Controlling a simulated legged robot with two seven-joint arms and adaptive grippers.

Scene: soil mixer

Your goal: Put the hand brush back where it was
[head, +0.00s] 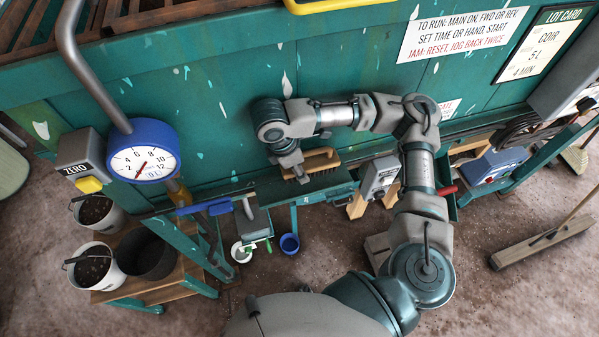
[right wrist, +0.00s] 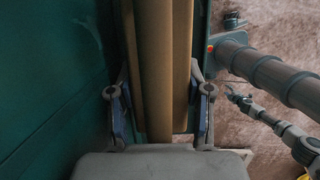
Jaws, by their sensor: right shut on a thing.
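The hand brush (head: 322,160) has a tan wooden back and dark bristles. In the head view it is at the green ledge (head: 333,181) along the machine's front; I cannot tell whether it rests there or is held just above. My right gripper (head: 299,173) is at its left end. In the right wrist view the tan wood of the brush (right wrist: 165,60) runs between the two fingers of my right gripper (right wrist: 160,100), which is shut on it. The bristles are hidden in that view. My left gripper is not in the head view.
The green machine panel (head: 215,110) rises close behind the brush. A grey control box (head: 379,177) stands right of it. A blue-handled tool (head: 205,206) is to the left. Buckets (head: 95,265) stand at the lower left. A broom (head: 540,243) lies at the right.

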